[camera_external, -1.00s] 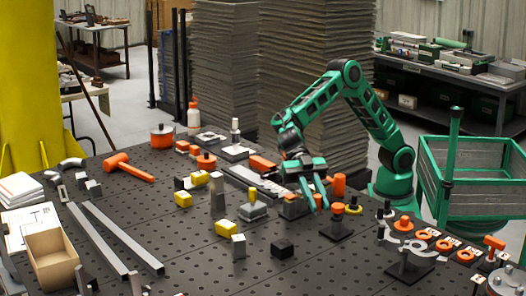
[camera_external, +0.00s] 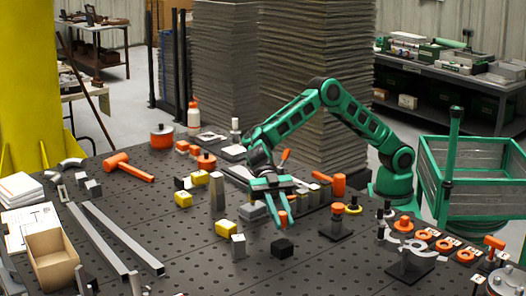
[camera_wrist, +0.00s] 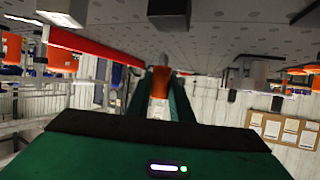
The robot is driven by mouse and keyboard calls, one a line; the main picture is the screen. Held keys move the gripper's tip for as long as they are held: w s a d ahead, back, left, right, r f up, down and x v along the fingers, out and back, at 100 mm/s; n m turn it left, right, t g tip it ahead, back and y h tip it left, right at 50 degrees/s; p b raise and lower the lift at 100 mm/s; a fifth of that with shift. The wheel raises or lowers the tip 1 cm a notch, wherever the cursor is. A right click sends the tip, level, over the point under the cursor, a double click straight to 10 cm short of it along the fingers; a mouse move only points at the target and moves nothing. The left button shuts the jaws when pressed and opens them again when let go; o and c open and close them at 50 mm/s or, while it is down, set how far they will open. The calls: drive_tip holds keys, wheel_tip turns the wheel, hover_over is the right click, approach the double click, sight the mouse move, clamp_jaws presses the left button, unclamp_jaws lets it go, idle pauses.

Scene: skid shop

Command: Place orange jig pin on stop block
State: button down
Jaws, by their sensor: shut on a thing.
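My gripper (camera_external: 278,221) is shut on the orange jig pin (camera_external: 283,216) and holds it above the perforated table. In the wrist view the orange pin (camera_wrist: 161,80) shows between the two green fingers (camera_wrist: 158,105), with a pale part below the orange. A small black block (camera_external: 283,248) lies on the table just in front of and below the gripper. A silver block (camera_external: 238,247) stands to its left, and a tall grey block (camera_external: 217,191) stands farther back. I cannot tell for sure which of the blocks is the stop block.
Yellow-topped pieces (camera_external: 226,228) stand left of the gripper. An orange-headed mallet (camera_external: 331,183) and an orange-topped fixture (camera_external: 337,221) stand to the right. Two long metal bars (camera_external: 118,240) and a wooden box (camera_external: 53,258) lie at left. The front middle of the table is mostly clear.

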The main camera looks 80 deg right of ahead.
drive_tip(key=shift+f, duration=2)
drive_tip(key=c, duration=1.6)
unclamp_jaws()
drive_tip(key=shift+f, duration=0.1)
drive_tip(key=shift+w+d+r, duration=0.2)
drive_tip(key=shift+d+r, duration=0.25)
drive_tip(key=shift+r, duration=0.95)
drive_tip(key=shift+w+d+r, duration=0.15)
drive_tip(key=shift+d+r, duration=0.25)
drive_tip(key=shift+r, duration=1)
drive_tip(key=shift+w+d+r, duration=0.2)
drive_tip(key=shift+d+r, duration=0.25)
drive_tip(key=shift+r, duration=0.95)
